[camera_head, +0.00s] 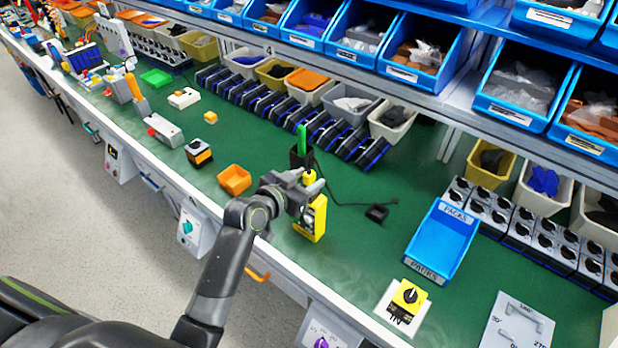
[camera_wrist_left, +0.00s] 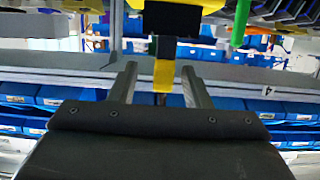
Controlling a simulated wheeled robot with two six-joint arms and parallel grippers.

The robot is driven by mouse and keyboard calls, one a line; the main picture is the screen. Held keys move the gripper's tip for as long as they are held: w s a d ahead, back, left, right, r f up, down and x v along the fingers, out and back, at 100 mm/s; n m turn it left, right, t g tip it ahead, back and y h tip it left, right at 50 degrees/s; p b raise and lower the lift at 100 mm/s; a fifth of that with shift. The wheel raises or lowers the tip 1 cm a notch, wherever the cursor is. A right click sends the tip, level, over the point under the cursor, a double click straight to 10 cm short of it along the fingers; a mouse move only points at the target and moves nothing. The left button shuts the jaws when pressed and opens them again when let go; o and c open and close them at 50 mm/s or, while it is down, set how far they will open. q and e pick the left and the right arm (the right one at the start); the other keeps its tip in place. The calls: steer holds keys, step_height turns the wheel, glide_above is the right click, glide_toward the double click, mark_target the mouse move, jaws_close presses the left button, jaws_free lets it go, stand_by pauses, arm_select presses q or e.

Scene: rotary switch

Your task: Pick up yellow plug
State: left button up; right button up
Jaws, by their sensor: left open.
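The yellow plug (camera_head: 309,177) stands up at the top of a yellow and black device (camera_head: 312,219) on the green bench. In the left wrist view the plug (camera_wrist_left: 163,75) shows as a yellow piece below a black part, between my finger pads. My left gripper (camera_head: 301,188) is beside the plug, with its fingers partly hiding the plug and the device. In the left wrist view the gripper's fingers are apart, with visible gaps on both sides of the plug. My right gripper is not in view.
A green-handled tool (camera_head: 301,140) stands in a black holder just behind the device. A black cable with a small block (camera_head: 377,213) lies to the right. An orange bin (camera_head: 234,180) is to the left. A blue tray (camera_head: 441,243) and a rotary switch (camera_head: 408,297) are right.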

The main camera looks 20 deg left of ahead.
mark_target(313, 175)
arm_select(q)
steer(key=shift+p+x, duration=0.4)
steer(key=shift+x, duration=1.4)
steer(key=shift+a+f, duration=0.15)
steer(key=shift+a, duration=0.05)
jaws_close()
